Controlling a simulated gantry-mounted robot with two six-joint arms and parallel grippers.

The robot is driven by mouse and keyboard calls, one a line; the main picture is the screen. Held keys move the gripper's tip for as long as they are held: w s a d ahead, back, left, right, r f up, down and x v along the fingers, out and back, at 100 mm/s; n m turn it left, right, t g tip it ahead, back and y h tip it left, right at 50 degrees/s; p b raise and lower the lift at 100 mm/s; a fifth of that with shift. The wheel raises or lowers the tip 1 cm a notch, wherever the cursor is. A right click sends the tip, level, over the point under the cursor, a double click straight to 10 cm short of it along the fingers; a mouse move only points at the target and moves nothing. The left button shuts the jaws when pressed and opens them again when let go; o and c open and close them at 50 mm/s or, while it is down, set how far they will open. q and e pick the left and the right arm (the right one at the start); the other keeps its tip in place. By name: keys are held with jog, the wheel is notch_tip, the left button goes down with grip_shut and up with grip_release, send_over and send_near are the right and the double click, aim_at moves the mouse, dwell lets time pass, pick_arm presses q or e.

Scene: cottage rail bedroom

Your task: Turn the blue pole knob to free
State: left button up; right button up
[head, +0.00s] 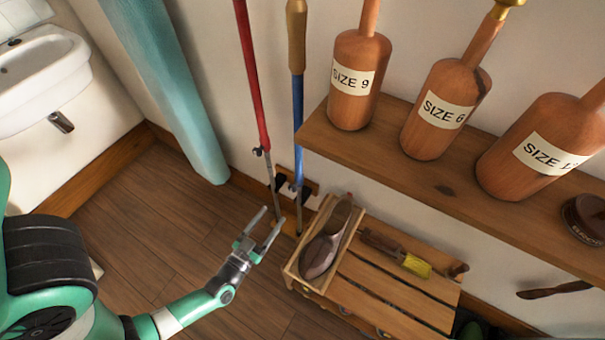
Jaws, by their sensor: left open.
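The blue pole (298,115) leans upright against the wall, with a tan grip (296,35) on top and a thin grey lower shaft. A small dark fitting shows near its blue section's lower end, close to the wall bracket; I cannot tell the knob's setting. A red pole (252,85) stands to its left, with its own small knob (258,152). My left gripper (274,214) is open and empty, its fingers pointing up toward the lower ends of the poles. I cannot tell whether it touches a shaft. My right gripper is out of view.
A wooden shelf (400,165) with several bottle-shaped wooden pieces juts out on the right.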

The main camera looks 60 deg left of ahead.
aim_at(291, 190)
pick_arm(q)
jog(key=b+x, duration=0.1)
jog(key=x, duration=0.2)
jog(key=b+x, duration=0.1)
jog(key=x, duration=0.3)
jog(key=b+x, duration=0.1)
jog(key=x, duration=0.2)
jog(key=shift+w+a+f, duration=0.2)
jog(key=shift+f, duration=0.05)
grip_shut()
